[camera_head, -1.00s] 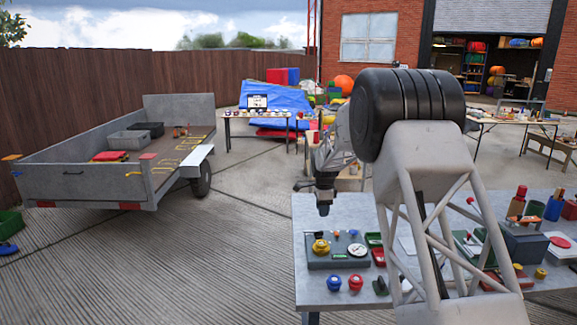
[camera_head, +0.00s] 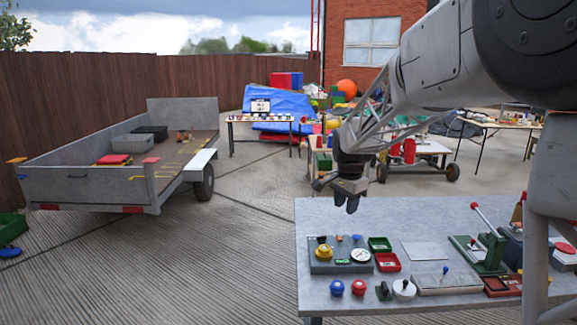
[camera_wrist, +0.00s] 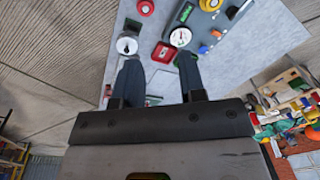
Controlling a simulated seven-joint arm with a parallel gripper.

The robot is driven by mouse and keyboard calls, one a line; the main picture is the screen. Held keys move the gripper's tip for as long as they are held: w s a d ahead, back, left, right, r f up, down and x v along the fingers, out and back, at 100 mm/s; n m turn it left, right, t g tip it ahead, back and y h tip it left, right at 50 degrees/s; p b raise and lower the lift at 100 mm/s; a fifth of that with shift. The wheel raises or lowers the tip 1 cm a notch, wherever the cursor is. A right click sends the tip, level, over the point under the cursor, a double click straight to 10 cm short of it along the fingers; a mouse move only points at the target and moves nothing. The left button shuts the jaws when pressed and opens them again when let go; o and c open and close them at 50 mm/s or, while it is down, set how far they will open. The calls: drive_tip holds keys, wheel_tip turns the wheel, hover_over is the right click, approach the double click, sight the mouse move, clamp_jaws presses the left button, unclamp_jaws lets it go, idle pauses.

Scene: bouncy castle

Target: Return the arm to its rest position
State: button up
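My gripper (camera_head: 347,207) hangs at the end of my raised arm, above the far left edge of the grey work table (camera_head: 440,215). In the wrist view its two fingers (camera_wrist: 158,72) stand apart, with nothing held between them. The table top shows beyond the fingers in that view. My gripper touches nothing that I can see. Part of the table's right side is hidden behind my arm.
A trailer (camera_head: 90,185) stands left. Open paving lies between.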

drive_tip(key=s+d+r+n, duration=0.1)
drive_tip(key=s+r+n, duration=0.15)
drive_tip(key=s, duration=0.95)
drive_tip(key=s+r+n, duration=0.2)
drive_tip(key=s+n, duration=0.1)
drive_tip(key=s, duration=0.9)
drive_tip(key=s+f+n, duration=0.2)
drive_tip(key=s, duration=0.8)
drive_tip(key=s+d+f+n+t, duration=0.1)
drive_tip(key=s+f+n, duration=0.2)
drive_tip(key=s, duration=0.6)
drive_tip(key=shift+s, duration=0.4)
